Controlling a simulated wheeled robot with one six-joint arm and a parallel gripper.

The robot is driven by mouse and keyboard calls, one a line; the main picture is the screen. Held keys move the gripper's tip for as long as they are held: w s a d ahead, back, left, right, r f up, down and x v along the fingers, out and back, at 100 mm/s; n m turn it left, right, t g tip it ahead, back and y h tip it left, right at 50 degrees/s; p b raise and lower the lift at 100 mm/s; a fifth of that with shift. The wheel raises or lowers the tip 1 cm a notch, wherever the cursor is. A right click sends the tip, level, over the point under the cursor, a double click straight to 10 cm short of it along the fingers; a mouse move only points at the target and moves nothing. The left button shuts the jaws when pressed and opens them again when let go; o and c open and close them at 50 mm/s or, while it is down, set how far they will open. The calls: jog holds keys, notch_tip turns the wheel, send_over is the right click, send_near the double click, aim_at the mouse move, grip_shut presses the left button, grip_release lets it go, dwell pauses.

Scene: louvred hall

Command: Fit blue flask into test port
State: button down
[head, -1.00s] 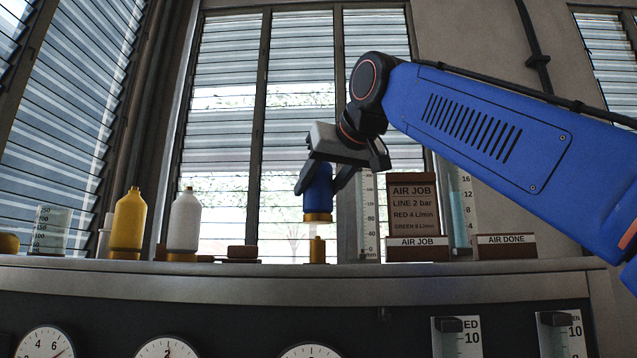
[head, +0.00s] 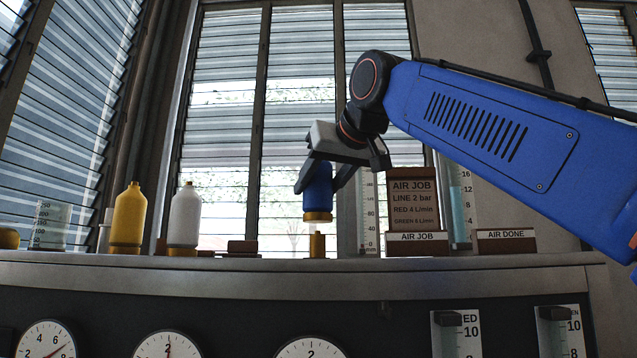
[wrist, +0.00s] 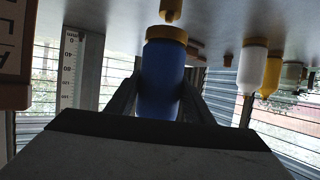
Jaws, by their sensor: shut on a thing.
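My gripper (head: 326,182) is shut on the blue flask (head: 318,188), which hangs upright with its gold collar at the bottom. A short brass fitting (head: 317,245), which looks like the test port, stands on the bench top just below the flask. A small gap shows between the collar and the fitting in the head view. In the wrist view, which looks upside down, the blue flask (wrist: 160,82) sits between the fingers (wrist: 160,100), and the brass fitting (wrist: 171,10) shows just past its collar.
A yellow bottle (head: 128,218) and a white bottle (head: 185,220) stand to the left on the bench (head: 250,271). An AIR JOB sign (head: 413,205) and an AIR DONE block (head: 506,241) stand to the right. Dark red blocks (head: 242,248) lie left of the fitting.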

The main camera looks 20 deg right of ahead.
aim_at(325, 165)
jog(key=shift+f, duration=0.85)
jog(key=shift+f, duration=0.2)
jog(key=c, duration=0.8)
grip_release()
jog(key=shift+s+d+r, duration=0.1)
jog(key=shift+s+r, duration=0.55)
jog(key=shift+r, duration=0.3)
jog(key=shift+s+d+r, duration=0.1)
jog(key=shift+s+r, duration=0.55)
jog(key=shift+r, duration=0.35)
jog(key=shift+s+r, duration=0.65)
jog(key=shift+r, duration=0.3)
jog(key=shift+s+r, duration=0.1)
